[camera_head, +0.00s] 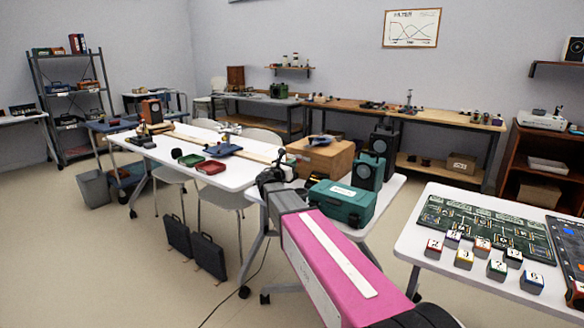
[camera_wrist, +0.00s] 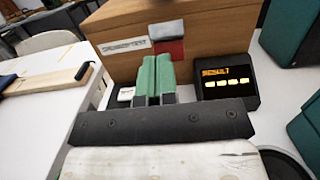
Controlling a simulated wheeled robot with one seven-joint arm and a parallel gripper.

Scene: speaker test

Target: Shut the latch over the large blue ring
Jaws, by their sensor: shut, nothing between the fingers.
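My gripper (camera_wrist: 157,62) is shut, with its two green fingers together and nothing between them. It points at the front of a wooden box (camera_wrist: 110,27). On the box front, just beyond the fingertips, is a red block with a grey upper part (camera_wrist: 166,31); I cannot tell whether this is the latch. The same wooden box (camera_head: 320,158) shows in the head view beyond my arm, with a small dark blue item (camera_head: 321,141) on top. I cannot make out a large blue ring in either view.
A black display box (camera_wrist: 228,84) with a lit "RESULT" screen stands right of the fingers. A green case (camera_head: 341,203) and a dark green speaker (camera_head: 367,172) stand close to the wooden box. A wooden board (camera_wrist: 45,80) lies to the left.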

